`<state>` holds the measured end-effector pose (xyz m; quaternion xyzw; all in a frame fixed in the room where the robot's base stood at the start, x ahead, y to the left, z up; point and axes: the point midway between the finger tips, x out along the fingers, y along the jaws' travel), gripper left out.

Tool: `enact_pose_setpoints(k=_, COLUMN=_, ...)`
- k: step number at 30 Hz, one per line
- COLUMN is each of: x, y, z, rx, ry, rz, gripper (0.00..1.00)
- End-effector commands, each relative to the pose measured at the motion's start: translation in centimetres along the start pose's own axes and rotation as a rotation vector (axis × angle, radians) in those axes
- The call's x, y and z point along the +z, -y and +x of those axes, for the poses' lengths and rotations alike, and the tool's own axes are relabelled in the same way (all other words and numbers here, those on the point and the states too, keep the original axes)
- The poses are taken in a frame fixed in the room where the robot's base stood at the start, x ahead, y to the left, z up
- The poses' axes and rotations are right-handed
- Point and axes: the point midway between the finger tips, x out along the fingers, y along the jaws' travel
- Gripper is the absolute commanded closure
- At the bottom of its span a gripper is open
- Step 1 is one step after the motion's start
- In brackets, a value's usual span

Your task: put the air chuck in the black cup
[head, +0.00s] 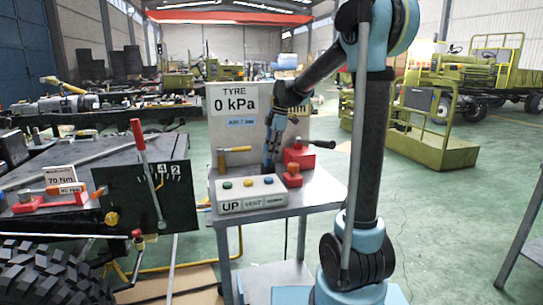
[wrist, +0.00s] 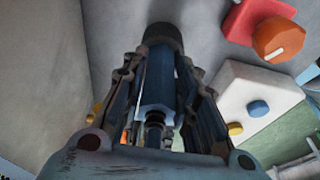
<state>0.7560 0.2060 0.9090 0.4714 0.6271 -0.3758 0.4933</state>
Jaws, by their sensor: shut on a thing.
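My gripper (head: 270,158) points down over the back of the grey bench, behind the button box. In the wrist view my gripper (wrist: 158,75) is shut on the air chuck (wrist: 156,82), a blue-grey faceted body lying between the two fingers. A dark round piece (wrist: 163,36) sits at the far end of the chuck, wider than its body. I cannot tell whether this is the black cup or part of the chuck. In the head view the fingers and the chuck run together, and I cannot make out a separate black cup.
The button box (head: 250,193) stands at the bench's front. Red blocks with an orange knob (head: 292,175) and a black-handled lever (head: 318,143) are close right of my gripper. A yellow-handled part (head: 236,150) is left. The TYRE panel (head: 228,110) rises behind.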

Motion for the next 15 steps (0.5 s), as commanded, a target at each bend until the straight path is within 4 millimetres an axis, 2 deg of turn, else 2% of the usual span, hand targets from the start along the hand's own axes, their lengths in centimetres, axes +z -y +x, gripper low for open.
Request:
enact_pose_setpoints(k=3, x=0.27, y=-0.03, z=1.2, rx=0.0, ry=0.0, rz=0.0, gripper=1.0)
enact_pose_setpoints(k=15, x=0.38, y=-0.03, z=1.6, rx=0.0, ry=0.0, rz=0.0, gripper=1.0)
